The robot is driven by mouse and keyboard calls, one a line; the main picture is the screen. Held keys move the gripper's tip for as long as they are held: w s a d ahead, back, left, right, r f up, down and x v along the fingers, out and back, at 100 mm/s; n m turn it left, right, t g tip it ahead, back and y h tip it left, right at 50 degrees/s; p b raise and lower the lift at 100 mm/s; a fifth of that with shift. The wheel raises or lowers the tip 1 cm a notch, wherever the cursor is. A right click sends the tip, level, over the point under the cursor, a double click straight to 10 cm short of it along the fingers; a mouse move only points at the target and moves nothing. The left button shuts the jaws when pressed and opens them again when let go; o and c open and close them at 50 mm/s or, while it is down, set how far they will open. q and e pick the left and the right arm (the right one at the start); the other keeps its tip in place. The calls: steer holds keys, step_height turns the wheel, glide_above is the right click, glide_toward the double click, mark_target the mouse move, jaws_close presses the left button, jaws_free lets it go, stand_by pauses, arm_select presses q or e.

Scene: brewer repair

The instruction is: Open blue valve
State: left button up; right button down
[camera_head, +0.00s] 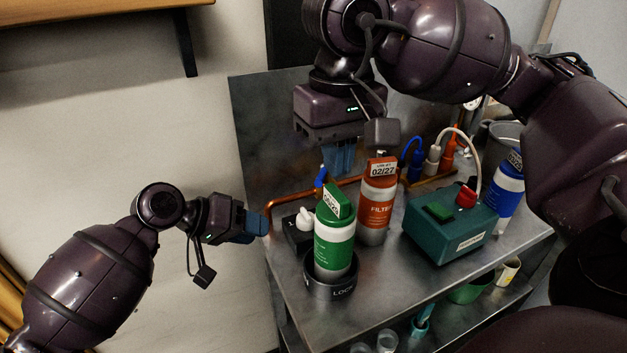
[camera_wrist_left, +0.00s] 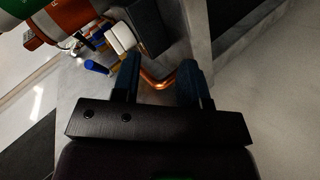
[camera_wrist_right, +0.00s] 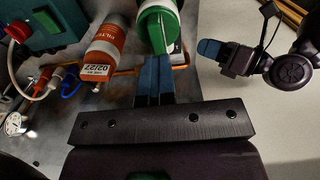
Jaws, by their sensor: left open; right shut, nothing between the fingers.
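The blue valve handle (camera_head: 320,178) shows behind the green canister, close to the copper pipe (camera_head: 283,204). In the left wrist view the blue handle (camera_wrist_left: 96,67) lies left of my fingers, outside the jaws. My left gripper (camera_head: 262,226) is open at the table's left edge. In the left wrist view its fingers (camera_wrist_left: 158,72) appear either side of a copper pipe bend (camera_wrist_left: 158,82); I cannot tell whether they touch it. My right gripper (camera_head: 339,172) is shut and empty, pointing down above the valve area. Its closed fingers (camera_wrist_right: 156,72) may hide the valve in the right wrist view.
The green canister (camera_head: 334,246) stands in a dark ring holder (camera_head: 318,292). An orange filter canister (camera_head: 377,208), a teal box (camera_head: 450,232) with a red knob and a blue canister (camera_head: 509,195) stand to the right. The metal table's (camera_head: 385,290) front is clear.

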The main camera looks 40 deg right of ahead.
arm_select(q)
steer(key=m+t, duration=0.2)
steer(key=m, duration=0.2)
steer(key=m+t+h, duration=0.4)
steer(key=m+t, duration=0.2)
steer(key=m, duration=1.5)
glide_toward(316, 182)
steer(key=x, duration=1.1)
steer(key=shift+w+a+f, duration=0.15)
steer(key=shift+w, duration=0.05)
jaws_close()
